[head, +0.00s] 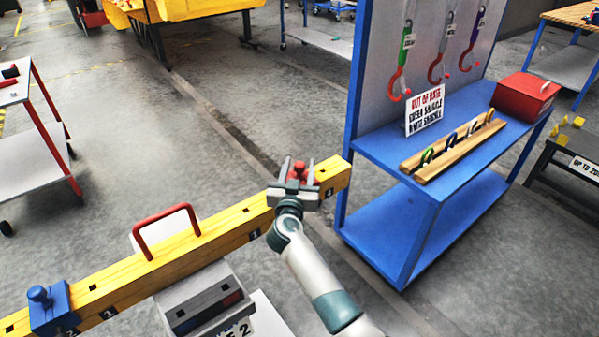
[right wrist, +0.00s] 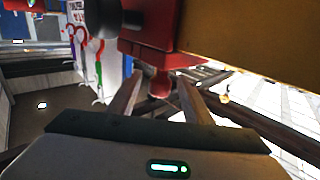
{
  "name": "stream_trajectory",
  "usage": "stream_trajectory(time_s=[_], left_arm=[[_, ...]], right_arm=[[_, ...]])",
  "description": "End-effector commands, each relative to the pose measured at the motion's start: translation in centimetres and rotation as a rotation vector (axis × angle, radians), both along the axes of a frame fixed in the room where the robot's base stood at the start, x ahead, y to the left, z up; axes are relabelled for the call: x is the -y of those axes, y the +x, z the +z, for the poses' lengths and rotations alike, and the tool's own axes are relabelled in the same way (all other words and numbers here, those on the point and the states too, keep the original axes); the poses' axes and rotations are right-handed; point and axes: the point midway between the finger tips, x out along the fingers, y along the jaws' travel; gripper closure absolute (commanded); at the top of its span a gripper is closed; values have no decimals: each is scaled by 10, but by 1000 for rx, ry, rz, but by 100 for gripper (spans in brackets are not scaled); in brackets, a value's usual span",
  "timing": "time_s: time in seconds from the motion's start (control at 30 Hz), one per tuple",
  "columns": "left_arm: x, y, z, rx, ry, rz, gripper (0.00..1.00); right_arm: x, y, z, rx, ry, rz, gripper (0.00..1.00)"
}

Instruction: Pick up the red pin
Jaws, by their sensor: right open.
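The red pin (head: 299,168) is at the right end of a long yellow beam (head: 225,223), on a red block that my gripper mostly hides in the head view. My right gripper (head: 298,176) is at the pin, with one finger on each side of it. In the right wrist view the pin (right wrist: 160,82) hangs from the red block (right wrist: 150,52) and shows between the tips of my open right gripper (right wrist: 159,85). I cannot tell whether either finger touches it. My left gripper is not in view.
A blue block with a knob (head: 48,312) sits on the beam's left part, and a red handle (head: 166,228) rises from its middle. A blue cart (head: 440,215) with hooks, a sign and a red box (head: 524,97) stands close on the right. Open floor lies behind the beam.

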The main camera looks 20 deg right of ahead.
Motion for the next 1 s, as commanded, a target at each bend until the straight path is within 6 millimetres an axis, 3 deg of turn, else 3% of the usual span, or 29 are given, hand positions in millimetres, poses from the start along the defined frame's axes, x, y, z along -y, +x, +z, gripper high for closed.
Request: stream_trajectory(time_s=[0.07, 0.23, 0.67, 1.0], left_arm=[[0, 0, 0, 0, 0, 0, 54], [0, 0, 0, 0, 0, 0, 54], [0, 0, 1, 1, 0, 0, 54], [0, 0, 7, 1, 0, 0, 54]], right_arm=[[0, 0, 0, 0, 0, 0, 59], [0, 0, 0, 0, 0, 0, 100], [0, 0, 8, 3, 1, 0, 100], [0, 0, 56, 4, 2, 0, 100]])
